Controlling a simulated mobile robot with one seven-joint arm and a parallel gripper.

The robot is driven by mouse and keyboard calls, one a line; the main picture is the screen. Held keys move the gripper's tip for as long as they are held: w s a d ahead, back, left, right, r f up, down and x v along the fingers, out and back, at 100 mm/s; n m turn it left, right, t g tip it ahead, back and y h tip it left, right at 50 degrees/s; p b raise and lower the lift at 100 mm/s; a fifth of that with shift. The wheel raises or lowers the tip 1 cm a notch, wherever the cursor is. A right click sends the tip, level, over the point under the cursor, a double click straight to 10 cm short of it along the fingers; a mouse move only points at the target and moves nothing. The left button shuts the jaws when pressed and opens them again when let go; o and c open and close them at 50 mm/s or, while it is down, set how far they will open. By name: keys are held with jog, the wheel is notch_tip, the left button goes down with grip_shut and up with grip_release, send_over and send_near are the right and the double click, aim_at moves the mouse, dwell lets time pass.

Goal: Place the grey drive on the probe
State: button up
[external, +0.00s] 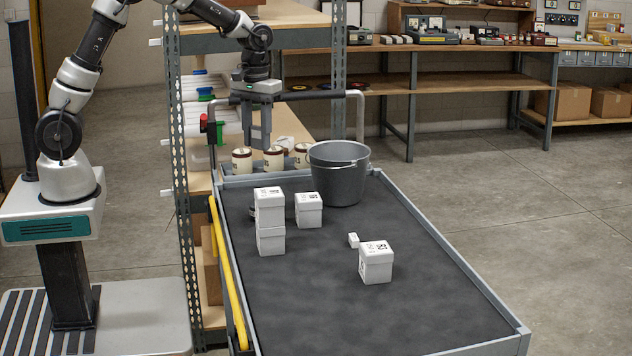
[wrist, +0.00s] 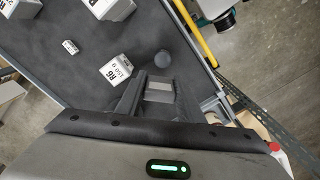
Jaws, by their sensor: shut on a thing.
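My gripper (external: 258,137) hangs above the far left end of the cart, with its fingers pointing down. In the wrist view the fingers (wrist: 157,95) are shut on a flat grey block with a pale patch (wrist: 159,91), which looks like the grey drive. In the external view the drive is hard to tell from the fingers. A small round dark grey thing (wrist: 162,58) lies on the cart mat beyond the fingers; it may be the probe. In the external view a dark thing (external: 252,211) is partly hidden behind stacked white boxes. The drive is apart from it.
The cart bed (external: 310,310) holds stacked white boxes (external: 270,222), a single box (external: 308,211), a larger box (external: 376,264), a tiny box (external: 353,240) and a grey bucket (external: 340,177). Cream mugs (external: 273,158) stand behind the cart's far end. The near bed is clear.

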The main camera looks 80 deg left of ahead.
jog(key=f, duration=0.7)
jog(key=a+f, duration=0.1)
jog(key=f, duration=0.3)
jog(key=shift+s, duration=0.25)
jog(key=shift+d+f, duration=0.1)
jog(key=shift+f, duration=1.95)
jog(key=shift+b, duration=0.3)
jog(key=shift+f, duration=0.2)
jog(key=o, duration=1.1)
jog(key=shift+r, duration=0.1)
